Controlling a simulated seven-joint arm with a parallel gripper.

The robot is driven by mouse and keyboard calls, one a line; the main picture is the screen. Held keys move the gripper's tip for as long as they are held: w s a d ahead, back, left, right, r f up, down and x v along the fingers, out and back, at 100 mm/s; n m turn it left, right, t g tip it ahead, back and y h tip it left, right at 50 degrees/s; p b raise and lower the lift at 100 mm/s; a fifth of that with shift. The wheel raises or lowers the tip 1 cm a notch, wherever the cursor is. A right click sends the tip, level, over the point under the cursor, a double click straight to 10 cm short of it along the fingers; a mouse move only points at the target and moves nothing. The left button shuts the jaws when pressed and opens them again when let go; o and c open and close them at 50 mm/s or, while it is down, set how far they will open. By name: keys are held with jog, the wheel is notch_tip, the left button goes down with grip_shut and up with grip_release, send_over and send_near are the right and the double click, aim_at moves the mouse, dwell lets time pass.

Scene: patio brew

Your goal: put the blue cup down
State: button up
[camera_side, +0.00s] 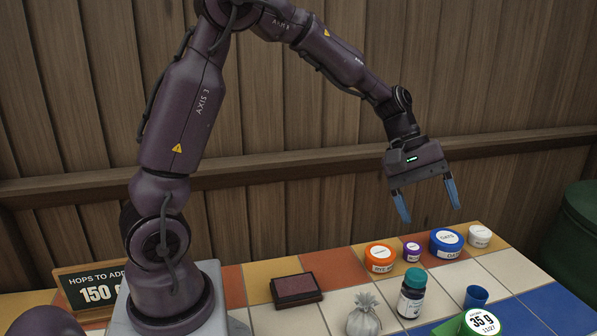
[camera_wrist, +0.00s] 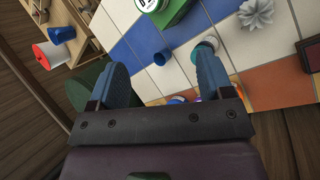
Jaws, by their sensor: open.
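The blue cup (camera_side: 476,296) stands upright on the tiled table, at the right front in the side view, beside the green scale. It also shows in the wrist view as a small blue shape (camera_wrist: 162,57) between my fingers, though well beyond them. My gripper (camera_side: 430,208) is open and empty. It hangs in the air above the back row of jars, apart from the cup. In the wrist view the two blue fingers (camera_wrist: 160,76) are spread wide with nothing held.
Orange (camera_side: 380,258), purple (camera_side: 412,252), blue (camera_side: 446,243) and white jars (camera_side: 479,237) stand at the back. Blue tiles right of the cup are clear.

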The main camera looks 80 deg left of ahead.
jog(key=s+r+m+t+y, duration=0.1)
jog(key=s+r+m+y, duration=0.1)
jog(key=s+m, duration=0.2)
jog(key=s+r+m+t+y, duration=0.1)
jog(key=s+r+m+y, duration=0.1)
jog(key=s, duration=0.8)
jog(key=s+r+m+t+y, duration=0.1)
jog(key=s+r+m+y, duration=0.1)
jog(key=s+m, duration=0.3)
jog(key=s+r, duration=0.1)
jog(key=s, duration=0.1)
jog(key=shift+s+a+r+m, duration=0.25)
jog(key=shift+s+r+m, duration=0.05)
